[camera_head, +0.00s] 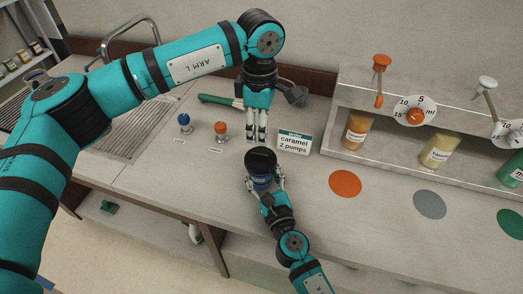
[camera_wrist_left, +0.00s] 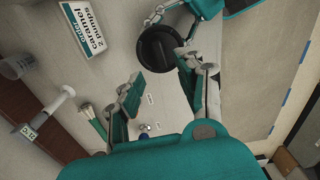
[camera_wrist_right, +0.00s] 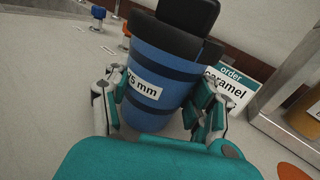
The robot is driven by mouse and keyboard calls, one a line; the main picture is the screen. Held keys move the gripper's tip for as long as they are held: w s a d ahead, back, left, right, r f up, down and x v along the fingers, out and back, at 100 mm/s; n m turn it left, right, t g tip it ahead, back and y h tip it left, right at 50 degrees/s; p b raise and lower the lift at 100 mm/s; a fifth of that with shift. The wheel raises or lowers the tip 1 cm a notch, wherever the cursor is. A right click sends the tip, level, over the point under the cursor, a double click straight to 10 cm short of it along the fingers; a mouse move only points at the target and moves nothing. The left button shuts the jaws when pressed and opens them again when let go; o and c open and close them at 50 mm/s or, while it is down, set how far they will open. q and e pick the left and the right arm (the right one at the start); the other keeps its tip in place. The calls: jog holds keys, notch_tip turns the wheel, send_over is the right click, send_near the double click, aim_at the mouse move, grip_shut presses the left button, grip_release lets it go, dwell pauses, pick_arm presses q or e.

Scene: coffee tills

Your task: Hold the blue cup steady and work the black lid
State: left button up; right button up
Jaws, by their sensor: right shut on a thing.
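The blue cup (camera_head: 261,183) stands on the counter, with the black lid (camera_head: 261,160) on top. My right gripper (camera_head: 264,186) is shut around the cup's sides. In the right wrist view, the cup (camera_wrist_right: 160,75) carries a white label ending in "5 mm", and its black lid (camera_wrist_right: 165,37) is partly cut off at the top. My left gripper (camera_head: 257,138) points down just behind the cup, its fingers apart and empty. In the left wrist view, the round lid (camera_wrist_left: 160,45) lies beyond the left gripper's fingertips (camera_wrist_left: 157,77). I cannot tell whether they touch it.
An order sign (camera_head: 294,142) reads caramel, 2 pumps, right of the cup. Small blue (camera_head: 184,122) and orange (camera_head: 221,130) items stand left. An orange disc (camera_head: 345,184) and grey disc (camera_head: 429,205) lie on the counter. A bottle shelf (camera_head: 390,155) stands at right.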

aim_at(260, 152)
pick_arm(q)
notch_tip(260, 152, down, 7)
jog(key=shift+f, duration=0.2)
jog(key=shift+c, duration=0.7)
grip_shut()
